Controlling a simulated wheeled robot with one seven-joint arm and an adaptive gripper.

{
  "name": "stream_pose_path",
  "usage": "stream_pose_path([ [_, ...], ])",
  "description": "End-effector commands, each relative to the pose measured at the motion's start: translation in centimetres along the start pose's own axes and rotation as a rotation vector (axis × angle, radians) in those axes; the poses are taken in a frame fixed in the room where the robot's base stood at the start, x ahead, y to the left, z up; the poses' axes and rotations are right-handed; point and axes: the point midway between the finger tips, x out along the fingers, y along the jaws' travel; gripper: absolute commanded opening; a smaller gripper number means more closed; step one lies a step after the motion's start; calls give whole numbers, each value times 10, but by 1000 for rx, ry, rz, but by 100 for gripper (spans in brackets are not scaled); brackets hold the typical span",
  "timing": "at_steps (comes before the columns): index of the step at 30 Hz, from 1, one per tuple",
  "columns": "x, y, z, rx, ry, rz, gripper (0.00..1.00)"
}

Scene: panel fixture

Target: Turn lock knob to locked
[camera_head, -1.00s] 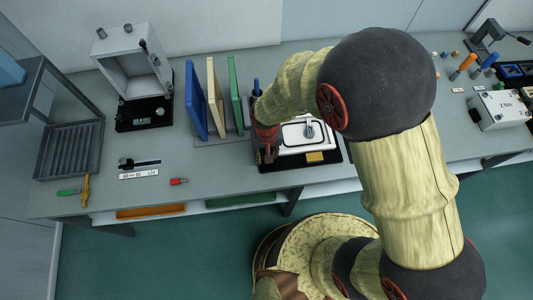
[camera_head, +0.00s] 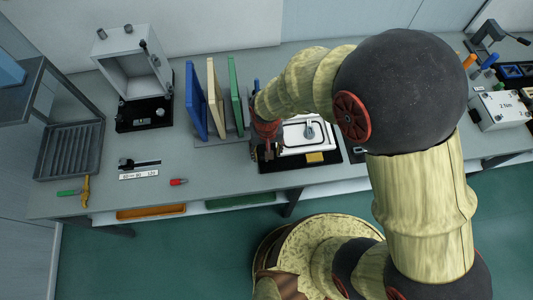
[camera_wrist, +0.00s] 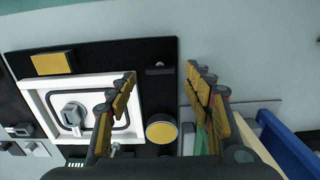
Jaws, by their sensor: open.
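The panel fixture shows a white framed plate (camera_head: 292,145) on a black base, and also in the wrist view (camera_wrist: 36,84). A grey knob (camera_head: 309,131) sits on the plate; it also shows in the wrist view (camera_wrist: 72,116), left of my fingers. Its lock marking cannot be read. My gripper (camera_head: 267,149) is over the left side of the fixture in the head view. In the wrist view its fingers (camera_wrist: 161,78) are open and empty, above the black base and apart from the knob. My own arm covers part of the fixture's surroundings in the head view.
A yellow block (camera_head: 315,157) lies at the base's front edge. A round yellow-topped part (camera_wrist: 161,131) is near my fingers. Blue (camera_head: 195,100), cream (camera_head: 215,98) and green (camera_head: 236,95) upright boards stand left of the fixture. The bench front between screwdriver and fixture is mostly clear.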

Motion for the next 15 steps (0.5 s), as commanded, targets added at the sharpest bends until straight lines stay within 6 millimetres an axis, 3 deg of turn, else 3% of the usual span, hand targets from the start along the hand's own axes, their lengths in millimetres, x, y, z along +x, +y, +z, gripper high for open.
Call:
stream_pose_path([
  [6, -32, 0, -1, 0, 4, -1, 52],
  [15, -48, 0, 0, 0, 1, 0, 52],
])
